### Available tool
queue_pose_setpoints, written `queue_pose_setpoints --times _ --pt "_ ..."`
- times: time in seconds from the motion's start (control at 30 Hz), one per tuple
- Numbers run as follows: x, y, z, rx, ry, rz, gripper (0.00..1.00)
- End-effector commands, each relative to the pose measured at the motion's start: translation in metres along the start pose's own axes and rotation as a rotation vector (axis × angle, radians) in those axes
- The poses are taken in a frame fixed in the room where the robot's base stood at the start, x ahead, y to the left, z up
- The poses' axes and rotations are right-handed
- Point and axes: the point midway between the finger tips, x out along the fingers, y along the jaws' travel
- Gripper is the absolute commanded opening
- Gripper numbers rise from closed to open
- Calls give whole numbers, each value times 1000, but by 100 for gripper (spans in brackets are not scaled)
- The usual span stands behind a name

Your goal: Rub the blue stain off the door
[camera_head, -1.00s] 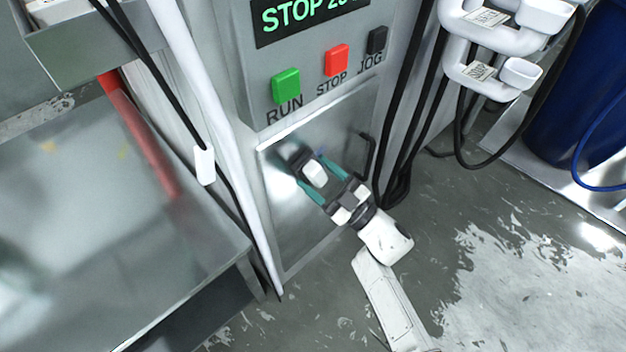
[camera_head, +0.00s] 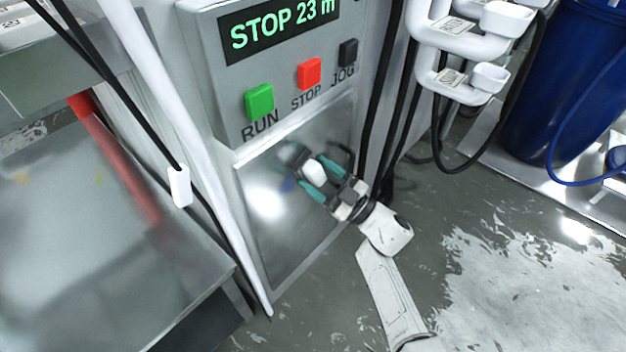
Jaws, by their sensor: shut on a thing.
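The door (camera_head: 270,245) is a shiny metal panel below the control buttons. A faint blue patch (camera_head: 287,185) shows on it, just left of my gripper's fingers. My gripper (camera_head: 312,178) has teal fingers and is shut on a small white block (camera_head: 314,172). It reaches to the door's upper part from the lower right. A dark, blurred shape lies just beyond the block; I cannot tell whether it is part of the held thing or a reflection. Contact with the door is unclear. My gripper hides part of the panel.
Above the door are a green RUN button (camera_head: 259,101), a red STOP button (camera_head: 309,73) and a black JOG button (camera_head: 347,52). A dark door handle stands close behind my gripper. Black cables hang to the right. A metal table (camera_head: 75,230) stands left; wet floor lies right.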

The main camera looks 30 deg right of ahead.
Motion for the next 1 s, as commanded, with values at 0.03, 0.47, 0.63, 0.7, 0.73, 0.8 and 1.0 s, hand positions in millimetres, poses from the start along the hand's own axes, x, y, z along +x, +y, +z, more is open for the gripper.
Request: queue_pose_setpoints --times 0.03,0.47,0.63,0.7,0.73,0.8,1.0 --pt "0 1 0 -1 0 1 39" --pt "-7 30 12 0 0 2 39" --pt "-8 37 14 0 0 1 39" --pt "-8 38 14 0 0 1 39" --pt "-8 38 14 0 0 1 39" --pt "-6 37 15 1 0 0 39" --pt "-2 27 10 2 1 -3 39"
